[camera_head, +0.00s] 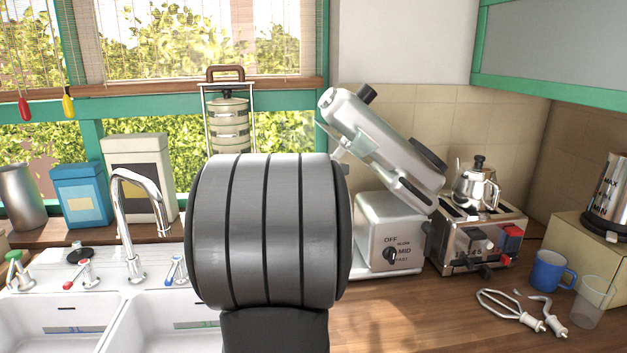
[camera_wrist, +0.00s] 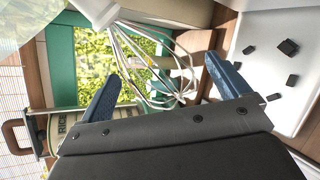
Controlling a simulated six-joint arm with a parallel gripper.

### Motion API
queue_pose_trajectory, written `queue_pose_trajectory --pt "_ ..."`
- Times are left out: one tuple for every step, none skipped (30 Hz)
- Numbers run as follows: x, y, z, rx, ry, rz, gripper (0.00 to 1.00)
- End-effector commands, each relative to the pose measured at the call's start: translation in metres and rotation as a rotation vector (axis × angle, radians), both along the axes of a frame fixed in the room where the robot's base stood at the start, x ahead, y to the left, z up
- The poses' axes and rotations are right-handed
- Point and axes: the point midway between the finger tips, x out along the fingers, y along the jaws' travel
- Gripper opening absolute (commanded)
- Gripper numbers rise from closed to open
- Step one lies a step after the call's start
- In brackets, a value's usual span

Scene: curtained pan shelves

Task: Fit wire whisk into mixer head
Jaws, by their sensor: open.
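The mixer (camera_head: 385,145) stands on the counter right of my arm, its head tilted up and its base (camera_head: 390,235) partly hidden by my arm. The wire whisk (camera_wrist: 150,62) shows in the wrist view beyond my gripper (camera_wrist: 162,70), whose two blue fingers are spread apart. The wires appear between and past the fingertips, and I see no finger closed on them. The whisk's narrow end runs up to a pale part at the top left; whether it is seated there I cannot tell.
A toaster (camera_head: 480,240) with a kettle (camera_head: 477,185) stands right of the mixer. A tap (camera_head: 135,220) and sink (camera_head: 60,320) are at the left.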

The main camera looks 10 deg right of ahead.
Motion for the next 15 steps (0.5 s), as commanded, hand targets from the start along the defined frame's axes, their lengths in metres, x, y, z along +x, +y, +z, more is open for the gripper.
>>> queue_pose_trajectory --pt "-0.002 0.001 0.001 0.0 -0.001 0.0 0.93" --pt "-0.003 0.002 0.002 0.0 -0.001 0.0 0.93" --pt "-0.006 0.003 0.004 0.0 -0.002 0.001 0.93" --pt "-0.008 0.004 0.005 0.0 -0.001 0.0 0.93" --pt "-0.011 0.005 0.006 0.0 -0.001 0.0 0.93" --pt "-0.016 0.007 0.009 0.0 -0.002 0.001 0.93" --pt "-0.02 0.009 0.011 0.0 -0.003 0.001 0.93" --pt "-0.025 0.011 0.013 -0.001 -0.002 0.002 0.93" --pt "-0.031 0.013 0.016 -0.001 -0.003 0.002 0.93" --pt "-0.036 0.015 0.018 -0.001 -0.003 0.002 0.93" --pt "-0.041 0.018 0.021 -0.001 -0.004 0.001 0.93" --pt "-0.048 0.02 0.023 0.0 -0.003 0.001 0.93" --pt "-0.053 0.023 0.026 0.0 -0.004 0.002 0.93" --pt "-0.058 0.025 0.028 0.0 -0.005 0.002 0.93" --pt "-0.064 0.027 0.031 0.0 -0.004 0.002 0.93"
